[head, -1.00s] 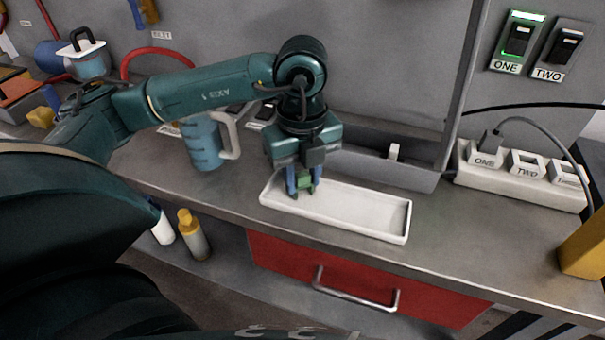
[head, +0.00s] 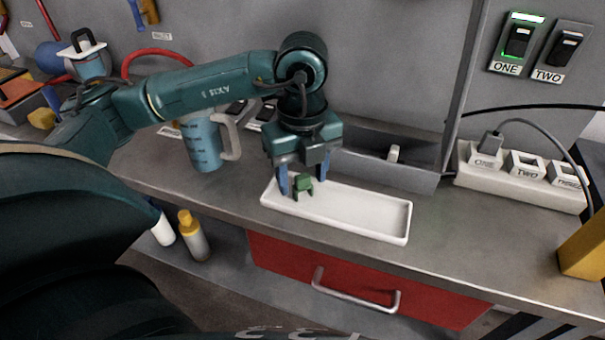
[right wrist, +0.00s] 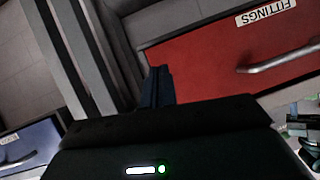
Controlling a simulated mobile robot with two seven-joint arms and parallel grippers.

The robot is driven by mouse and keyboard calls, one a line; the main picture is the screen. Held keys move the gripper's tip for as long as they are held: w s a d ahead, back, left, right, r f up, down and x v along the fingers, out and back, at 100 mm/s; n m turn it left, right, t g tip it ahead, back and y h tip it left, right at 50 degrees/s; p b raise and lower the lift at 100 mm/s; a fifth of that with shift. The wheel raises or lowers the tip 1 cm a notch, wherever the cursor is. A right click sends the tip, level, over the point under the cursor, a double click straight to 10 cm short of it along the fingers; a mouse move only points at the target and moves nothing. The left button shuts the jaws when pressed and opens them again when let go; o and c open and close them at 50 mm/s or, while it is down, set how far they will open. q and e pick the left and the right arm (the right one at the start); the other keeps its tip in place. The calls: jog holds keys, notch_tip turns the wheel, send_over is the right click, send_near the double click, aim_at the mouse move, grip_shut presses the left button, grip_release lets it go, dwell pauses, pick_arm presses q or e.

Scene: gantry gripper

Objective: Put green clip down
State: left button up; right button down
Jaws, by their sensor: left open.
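The green clip (head: 303,186) is at the left end of the white tray (head: 355,212) on the counter in the head view. My left gripper (head: 303,186) points down over that end of the tray. Its blue fingers are spread apart, with the clip between them and a gap showing at the left finger. In the right wrist view my right gripper (right wrist: 158,85) shows as dark fingers in front of a red drawer. Whether those fingers are apart is unclear.
A blue jug (head: 203,143) stands on the counter left of the tray. A grey bin (head: 385,168) is behind the tray, and a power strip (head: 520,175) is to the right. The red drawer (head: 350,285) is below. Most of the tray's right part is empty.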

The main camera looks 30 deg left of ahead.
aim_at(302, 177)
pick_arm(q)
notch_tip(302, 177, up, 11)
jog(key=p, duration=0.1)
jog(key=shift+r, duration=0.2)
dwell(0.5)
